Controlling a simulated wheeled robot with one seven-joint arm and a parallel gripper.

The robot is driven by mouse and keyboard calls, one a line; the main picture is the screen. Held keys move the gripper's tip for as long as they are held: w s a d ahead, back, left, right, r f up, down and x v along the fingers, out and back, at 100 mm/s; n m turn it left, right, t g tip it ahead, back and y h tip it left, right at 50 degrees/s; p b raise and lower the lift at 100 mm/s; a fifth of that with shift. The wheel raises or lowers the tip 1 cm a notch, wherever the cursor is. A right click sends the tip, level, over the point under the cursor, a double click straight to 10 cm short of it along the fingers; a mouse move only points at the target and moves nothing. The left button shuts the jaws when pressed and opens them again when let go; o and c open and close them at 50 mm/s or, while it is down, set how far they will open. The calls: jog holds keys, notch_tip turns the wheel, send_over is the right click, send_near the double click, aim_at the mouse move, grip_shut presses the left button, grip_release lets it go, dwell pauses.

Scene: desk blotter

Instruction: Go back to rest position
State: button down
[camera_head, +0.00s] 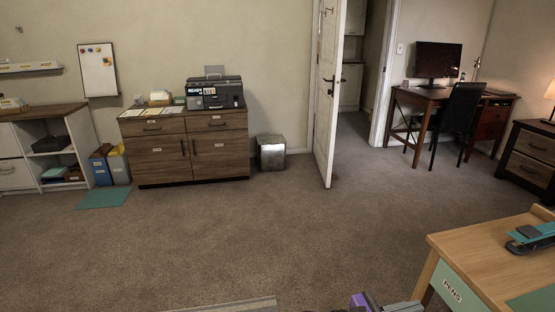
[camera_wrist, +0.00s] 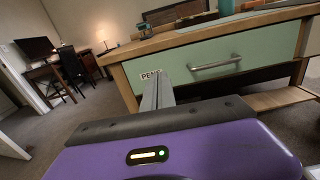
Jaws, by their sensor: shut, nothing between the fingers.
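My gripper (camera_wrist: 158,88) shows in the wrist view as a purple body with grey fingers closed together and nothing held. The fingers point toward the desk's pale green drawer front (camera_wrist: 250,52), which has a metal handle and a "PENS" label. The fingertips appear close to the label; whether they touch the drawer cannot be told. In the head view, only a purple and grey part of my arm or gripper shows at the bottom edge, left of the wooden desk (camera_head: 480,250). The drawer looks shut.
A teal stapler (camera_head: 532,236) and a green blotter (camera_head: 538,300) lie on the desk. Open carpet (camera_head: 240,230) spreads left of the desk. A cabinet (camera_head: 190,150) with a printer, a metal bin (camera_head: 271,153) and an open door (camera_head: 327,100) stand farther back.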

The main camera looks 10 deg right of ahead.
jog(key=w+a+f+m+t+y, duration=0.2)
jog(key=w+a+f+t+y, duration=0.35)
jog(key=w+t, duration=0.3)
jog(key=s+a+f+m+t+y, duration=0.2)
jog(key=s+a+m+y, duration=0.1)
jog(key=s+a+y, duration=0.25)
jog(key=s+a+f+m+t+y, duration=0.2)
jog(key=s+a+f+m+y, duration=0.15)
jog(key=a, duration=0.25)
jog(key=s+r+m+t+y, duration=0.1)
jog(key=s+r+m, duration=0.3)
jog(key=s, duration=0.7)
jog(key=s+r+m+y, duration=0.1)
jog(key=s+r+m, duration=0.1)
jog(key=s+r, duration=0.7)
jog(key=s+r+m+t+y, duration=0.1)
jog(key=s+r+m+y, duration=0.2)
jog(key=s, duration=0.9)
notch_tip(320, 180, up, 15)
jog(key=s+h+p, duration=0.1)
jog(key=p, duration=1.4)
jog(key=shift+m, duration=0.35)
